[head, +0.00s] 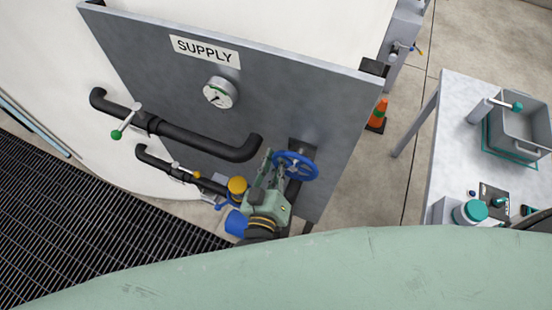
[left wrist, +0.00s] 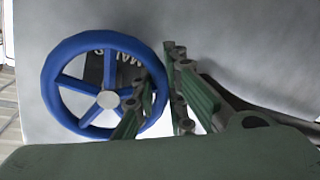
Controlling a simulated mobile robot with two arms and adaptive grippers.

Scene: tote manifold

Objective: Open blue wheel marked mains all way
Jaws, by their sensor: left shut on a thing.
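The blue wheel (head: 296,166) is mounted low on the right part of the grey SUPPLY panel. In the left wrist view the wheel (left wrist: 109,99) faces me, with spokes and a pale hub. A dark plate with partly hidden lettering, reading like MAINS (left wrist: 122,62), shows behind its spokes. My left gripper (head: 272,160) is at the wheel's left edge in the head view. In the left wrist view its green fingers (left wrist: 160,85) are shut on the rim at the wheel's right side. The exact contact is partly hidden by the fingers. My right gripper is not in view.
The grey panel (head: 180,75) carries a gauge (head: 220,92) and black pipes (head: 200,140) with a green-tipped lever (head: 124,125). An orange cone (head: 378,113) stands right of it. A table (head: 450,140) with a grey tote (head: 525,120) is at right. Dark floor grating lies left.

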